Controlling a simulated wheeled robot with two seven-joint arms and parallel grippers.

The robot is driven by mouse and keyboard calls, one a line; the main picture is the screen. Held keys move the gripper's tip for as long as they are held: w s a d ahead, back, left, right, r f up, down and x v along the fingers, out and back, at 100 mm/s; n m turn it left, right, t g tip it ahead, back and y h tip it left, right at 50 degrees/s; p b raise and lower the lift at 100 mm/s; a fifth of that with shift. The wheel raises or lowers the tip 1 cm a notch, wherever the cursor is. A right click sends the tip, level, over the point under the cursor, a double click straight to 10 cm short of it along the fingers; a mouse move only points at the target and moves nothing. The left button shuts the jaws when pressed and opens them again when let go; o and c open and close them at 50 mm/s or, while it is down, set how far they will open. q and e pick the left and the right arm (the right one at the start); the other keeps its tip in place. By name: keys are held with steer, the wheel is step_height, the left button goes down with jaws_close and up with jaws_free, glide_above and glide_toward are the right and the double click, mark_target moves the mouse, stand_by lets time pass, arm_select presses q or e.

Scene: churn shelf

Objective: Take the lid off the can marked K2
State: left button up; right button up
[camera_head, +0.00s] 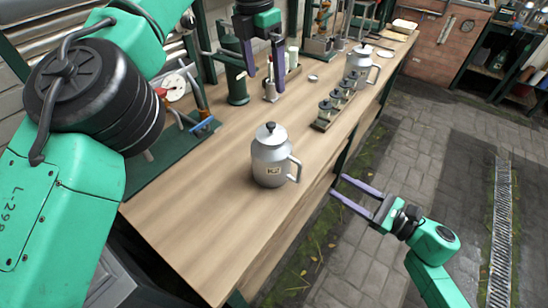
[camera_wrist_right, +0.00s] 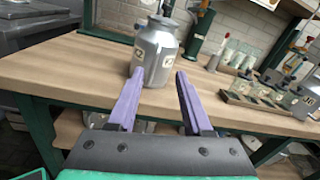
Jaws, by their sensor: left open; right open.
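The can marked K2 (camera_head: 268,167) is a grey metal can with a side handle, standing upright on the wooden bench. Its lid (camera_head: 270,134), with a dark knob, sits on top. The can also shows in the right wrist view (camera_wrist_right: 155,48), beyond the fingers, with its top near the frame's upper edge. My right gripper (camera_head: 336,185) is open and empty, off the bench's front edge to the right of the can. It points toward the can and is apart from it. My left gripper (camera_head: 266,84) is open, above the bench behind the can, fingers pointing down.
A second lidded can (camera_head: 359,66) stands farther along the bench (camera_head: 190,240). A rack of small jars (camera_head: 334,108) stands between the cans. A green post (camera_head: 236,85) and small items stand near my left gripper. Bench space in front of the K2 can is clear.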

mark_target(297, 161)
steer(key=x, duration=1.4)
steer(key=shift+a+f, duration=0.1)
steer(key=shift+a, duration=0.1)
arm_select(q)
steer(key=shift+s+r, duration=0.1)
steer(key=shift+s, duration=0.4)
arm_select(e)
steer(key=shift+s, duration=0.1)
jaws_close()
